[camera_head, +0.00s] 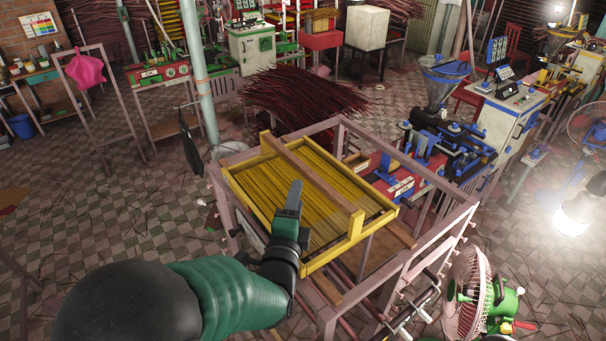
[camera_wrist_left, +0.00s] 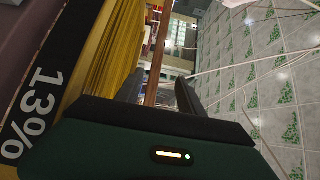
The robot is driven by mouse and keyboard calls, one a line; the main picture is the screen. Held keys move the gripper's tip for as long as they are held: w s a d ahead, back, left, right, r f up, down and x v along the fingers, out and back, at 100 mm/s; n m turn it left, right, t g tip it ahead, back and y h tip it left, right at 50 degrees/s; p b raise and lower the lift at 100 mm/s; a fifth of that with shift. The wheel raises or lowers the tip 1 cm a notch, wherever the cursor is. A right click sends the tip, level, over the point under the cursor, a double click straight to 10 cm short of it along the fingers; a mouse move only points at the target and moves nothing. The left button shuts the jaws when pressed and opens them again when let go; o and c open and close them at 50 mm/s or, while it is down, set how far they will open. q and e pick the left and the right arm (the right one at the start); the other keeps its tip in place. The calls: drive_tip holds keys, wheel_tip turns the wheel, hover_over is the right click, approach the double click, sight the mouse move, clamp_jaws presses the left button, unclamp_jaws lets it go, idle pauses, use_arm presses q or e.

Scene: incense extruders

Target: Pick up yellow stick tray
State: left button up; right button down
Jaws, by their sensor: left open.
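The yellow stick tray (camera_head: 341,247) lies on a metal-framed stand in the middle of the head view. It is filled with long yellow sticks (camera_head: 330,213), and a brown wooden bar (camera_head: 318,178) runs lengthwise across its top. My left gripper (camera_head: 293,188) is over the tray's near left part, pointing away from me. In the left wrist view the gripper (camera_wrist_left: 158,92) is open, its two dark fingers apart. The brown bar (camera_wrist_left: 158,50) shows between them, and the sticks (camera_wrist_left: 112,50) are at left. I cannot tell whether the fingers touch anything. My right gripper is not in view.
The stand's pinkish frame (camera_head: 437,240) rises around the tray. Blue and red extruder machines (camera_head: 405,175) stand close behind at right. A pile of dark sticks (camera_head: 300,95) is beyond. A green fan (camera_head: 480,295) is at front right. A pole (camera_head: 197,75) stands at left.

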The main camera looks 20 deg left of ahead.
sight(303, 174)
use_arm(q)
drive_tip(key=shift+w+d+r+p, duration=0.2)
drive_tip(key=shift+w+r+p, duration=0.25)
drive_tip(key=shift+p, duration=0.4)
drive_tip(key=w, duration=0.3)
drive_tip(key=shift+w+f, duration=0.3)
drive_tip(key=w+p, duration=0.1)
drive_tip(key=w, duration=0.1)
drive_tip(key=w+a+p, duration=0.1)
drive_tip(key=w, duration=0.1)
drive_tip(key=w+a+f+p, duration=0.1)
drive_tip(key=w, duration=0.2)
drive_tip(key=shift+a+p, duration=0.25)
drive_tip(key=shift+p, duration=0.15)
drive_tip(key=shift+w+f, duration=0.15)
drive_tip(key=shift+d, duration=0.5)
drive_tip(key=c, duration=0.8)
clamp_jaws()
drive_tip(key=shift+a, duration=0.15)
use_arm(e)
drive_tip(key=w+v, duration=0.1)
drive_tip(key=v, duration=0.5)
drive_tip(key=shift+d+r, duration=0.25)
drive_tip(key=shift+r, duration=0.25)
